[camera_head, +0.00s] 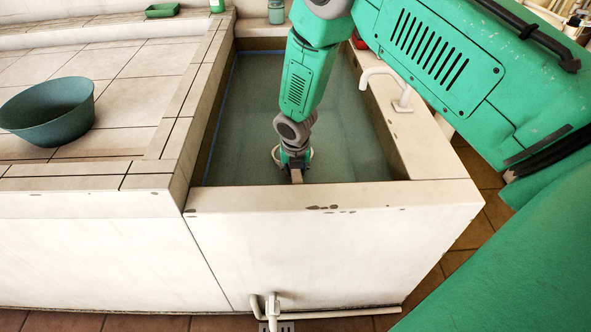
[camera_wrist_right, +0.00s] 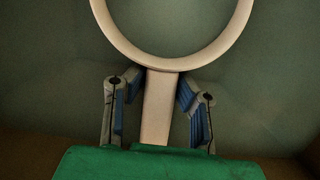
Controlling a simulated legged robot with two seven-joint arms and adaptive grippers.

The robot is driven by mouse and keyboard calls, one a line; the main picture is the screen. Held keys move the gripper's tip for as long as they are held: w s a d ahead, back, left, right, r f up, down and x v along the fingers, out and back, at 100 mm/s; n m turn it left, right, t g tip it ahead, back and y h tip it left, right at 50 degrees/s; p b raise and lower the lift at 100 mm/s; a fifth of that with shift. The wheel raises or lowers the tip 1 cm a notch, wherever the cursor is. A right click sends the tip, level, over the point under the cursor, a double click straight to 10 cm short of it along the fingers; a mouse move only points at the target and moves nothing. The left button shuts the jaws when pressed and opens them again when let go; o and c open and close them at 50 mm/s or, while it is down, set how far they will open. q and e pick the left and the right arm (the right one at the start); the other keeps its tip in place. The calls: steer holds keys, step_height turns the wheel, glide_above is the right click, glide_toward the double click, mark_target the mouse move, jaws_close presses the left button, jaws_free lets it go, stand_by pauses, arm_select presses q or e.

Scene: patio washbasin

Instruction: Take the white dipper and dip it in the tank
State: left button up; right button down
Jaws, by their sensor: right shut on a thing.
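The white dipper shows in the right wrist view as a pale round rim with a straight handle (camera_wrist_right: 157,112). My right gripper (camera_wrist_right: 160,88) has its two fingers on either side of this handle and is shut on it. In the head view, my right gripper (camera_head: 294,163) points down inside the tank (camera_head: 335,196), close to its near wall. The dipper's rim (camera_head: 275,156) shows partly around the gripper there. Greenish water fills the view inside the rim; I cannot tell how deep the dipper sits. My left gripper is not in view.
A white tap (camera_head: 383,76) stands on the tank's right wall. A dark green bowl (camera_head: 50,112) sits on the tiled counter (camera_head: 125,70) at left. A green soap dish (camera_head: 162,10) is at the back. Pipes (camera_head: 272,305) run along the tank's front base.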

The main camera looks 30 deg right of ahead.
steer(key=shift+a+r, duration=0.15)
steer(key=shift+r, duration=0.3)
steer(key=shift+d+r+p, duration=0.2)
steer(key=shift+r+p, duration=0.35)
steer(key=shift+p, duration=0.1)
steer(key=shift+d+r+p, duration=0.15)
steer(key=shift+r+p, duration=0.35)
steer(key=shift+p, duration=0.1)
steer(key=v, duration=0.1)
steer(key=p+v, duration=0.2)
steer(key=shift+w, duration=0.35)
steer(key=shift+f, duration=0.1)
steer(key=shift+d, duration=0.1)
step_height(320, 180, up, 23)
steer(key=t+p, duration=0.1)
steer(key=p, duration=1.6)
steer(key=shift+f+t+h, duration=0.15)
steer(key=shift+t+h, duration=0.25)
